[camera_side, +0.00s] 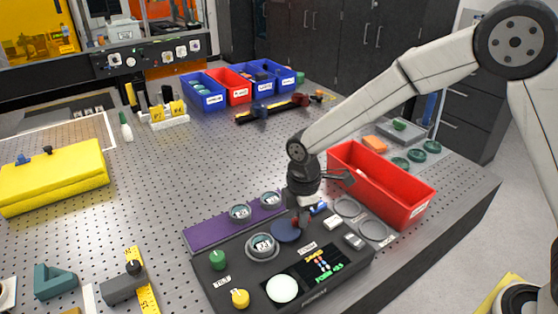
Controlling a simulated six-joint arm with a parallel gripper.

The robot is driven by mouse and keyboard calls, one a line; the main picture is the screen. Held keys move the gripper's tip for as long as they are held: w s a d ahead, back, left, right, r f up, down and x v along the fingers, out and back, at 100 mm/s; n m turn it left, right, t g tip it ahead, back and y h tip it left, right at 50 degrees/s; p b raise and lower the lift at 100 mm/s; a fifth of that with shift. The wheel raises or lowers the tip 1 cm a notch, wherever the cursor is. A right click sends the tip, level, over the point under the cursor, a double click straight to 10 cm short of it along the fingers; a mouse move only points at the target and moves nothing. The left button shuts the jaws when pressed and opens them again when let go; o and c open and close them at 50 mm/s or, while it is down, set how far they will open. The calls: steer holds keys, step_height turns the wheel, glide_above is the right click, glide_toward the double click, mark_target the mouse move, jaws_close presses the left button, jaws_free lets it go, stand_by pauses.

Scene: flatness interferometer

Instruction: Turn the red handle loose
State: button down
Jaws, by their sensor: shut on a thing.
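A black and grey instrument panel (240,285) stands at the front centre of the perforated table. A round dark blue disc (284,233) sits on its upper part. The small red handle (297,222) shows at the right edge of this disc, mostly hidden under my gripper. My gripper (303,208) points down from the right and is shut on the red handle. Its fingertips are small and partly hidden here, so the exact grasp is hard to see.
A red bin (375,190) stands right behind my gripper. Round grey-rimmed parts (262,246) and green and yellow knobs (239,298) surround the disc. A yellow block (50,178) lies left, and blue bins (205,97) stand at the back.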

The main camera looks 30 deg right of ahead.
steer(key=m, duration=0.7)
steer(key=shift+r, duration=0.1)
steer(key=m, duration=0.3)
steer(key=shift+m, duration=2.3)
steer(key=c, duration=0.6)
jaws_free()
steer(key=shift+r, duration=0.1)
steer(key=shift+r, duration=3.8)
